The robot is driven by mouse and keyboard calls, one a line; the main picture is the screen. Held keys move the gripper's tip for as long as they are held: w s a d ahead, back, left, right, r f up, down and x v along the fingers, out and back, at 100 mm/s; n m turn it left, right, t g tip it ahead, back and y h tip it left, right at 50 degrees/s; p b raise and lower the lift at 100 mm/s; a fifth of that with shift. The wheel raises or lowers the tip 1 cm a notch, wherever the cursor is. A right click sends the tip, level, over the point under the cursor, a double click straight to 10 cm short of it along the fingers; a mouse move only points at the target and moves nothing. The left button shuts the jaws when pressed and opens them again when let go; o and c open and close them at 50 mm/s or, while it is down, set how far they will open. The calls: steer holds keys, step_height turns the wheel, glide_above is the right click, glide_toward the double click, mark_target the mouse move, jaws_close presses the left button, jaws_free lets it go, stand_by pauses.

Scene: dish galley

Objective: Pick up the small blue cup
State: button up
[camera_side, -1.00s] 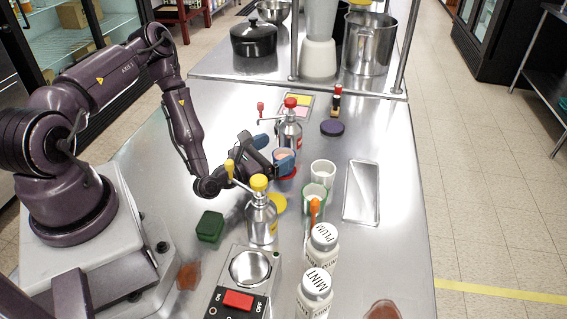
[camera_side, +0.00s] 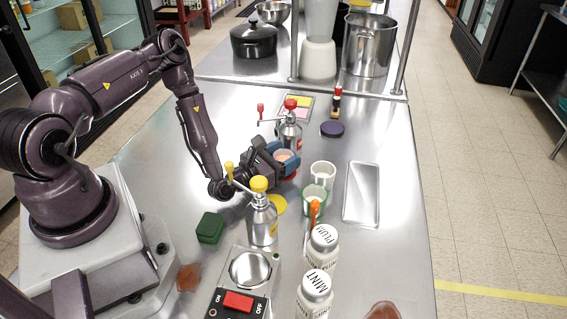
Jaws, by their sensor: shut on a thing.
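The small blue cup (camera_side: 285,154), with a pinkish inside, is upright near the middle of the steel table. My gripper (camera_side: 282,162) reaches it from the left, and its blue fingers are shut on it from both sides. The fingers hide much of the cup's wall. A red disc (camera_side: 291,174) shows partly beneath the cup and fingers. I cannot tell whether the cup touches it.
A red-topped grinder bottle (camera_side: 290,128) stands just behind the cup, and a yellow-topped one (camera_side: 261,215) in front. A white cup (camera_side: 323,174) and a green-and-white cup (camera_side: 314,200) stand to the right. A tray (camera_side: 361,194) lies farther right.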

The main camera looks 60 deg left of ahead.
steer(key=shift+r, duration=0.25)
step_height(320, 180, up, 17)
steer(key=shift+r, duration=0.15)
stand_by(1.0)
steer(key=shift+r, duration=0.1)
stand_by(2.1)
stand_by(0.8)
steer(key=w+d+r+m+h, duration=0.1)
steer(key=d+h, duration=0.1)
steer(key=d, duration=0.4)
steer(key=s+a+f+n+y, duration=0.1)
steer(key=a+y, duration=0.1)
steer(key=a, duration=0.4)
step_height(320, 180, down, 18)
steer(key=shift+r, duration=0.2)
